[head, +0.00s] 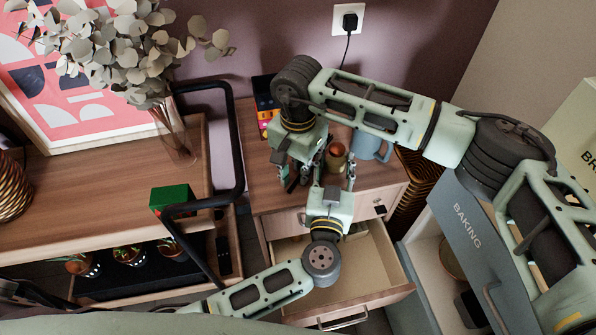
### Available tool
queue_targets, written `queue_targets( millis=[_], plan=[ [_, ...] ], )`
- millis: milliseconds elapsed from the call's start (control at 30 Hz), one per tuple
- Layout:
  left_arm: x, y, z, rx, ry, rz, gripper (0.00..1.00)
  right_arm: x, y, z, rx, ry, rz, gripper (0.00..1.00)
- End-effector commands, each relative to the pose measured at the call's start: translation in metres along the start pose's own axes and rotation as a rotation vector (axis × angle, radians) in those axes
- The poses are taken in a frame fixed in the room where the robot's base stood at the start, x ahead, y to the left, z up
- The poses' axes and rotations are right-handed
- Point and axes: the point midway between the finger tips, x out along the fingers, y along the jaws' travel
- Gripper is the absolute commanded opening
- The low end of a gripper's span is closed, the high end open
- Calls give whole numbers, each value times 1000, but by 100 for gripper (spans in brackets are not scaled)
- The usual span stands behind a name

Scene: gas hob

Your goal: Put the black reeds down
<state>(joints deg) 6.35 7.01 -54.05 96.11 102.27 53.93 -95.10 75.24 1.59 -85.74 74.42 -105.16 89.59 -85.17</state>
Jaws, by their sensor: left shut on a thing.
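My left gripper (335,170) reaches up from below over the small wooden cabinet (380,195). Its two fingers stand on either side of a small brown, copper-coloured vessel (336,152) with a dark opening, and are shut on it. I cannot make out separate black reeds; they may be hidden by the grippers. I cannot tell whether the vessel touches the cabinet top. My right gripper (296,182) points down just left of the vessel, close to my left gripper. Its fingertips are partly hidden, and I cannot tell whether they are open.
A blue mug (370,143) stands right of the vessel. A colourful box (266,100) is behind my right gripper. The cabinet's drawer (370,255) is pulled out and looks mostly empty. A black-railed cart (240,150) stands left; a grey BAKING panel (468,225) stands right.

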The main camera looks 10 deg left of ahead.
Motion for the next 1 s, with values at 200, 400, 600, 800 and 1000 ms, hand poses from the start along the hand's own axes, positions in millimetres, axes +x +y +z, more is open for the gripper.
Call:
queue_targets(
  millis=[200, 400, 600, 800, 1000],
  plan=[
    [0, 0, 2, 0, -3, 0, 8, -44, -1, -1, 0, 5, -3, 17],
    [0, 0, 2, 0, -3, 0, 8, -86, -1, -1, -1, 4, -3, 17],
    [0, 0, 2, 0, -3, 0, 8, -110, 0, 0, 0, 3, -1, 18],
    [0, 0, 2, 0, -3, 0, 8, -112, 0, 20, -4, 1, 0, 31],
    [0, 0, 2, 0, -3, 0, 8, -86, 1, 22, 1, -2, 3, 31]
  ],
)
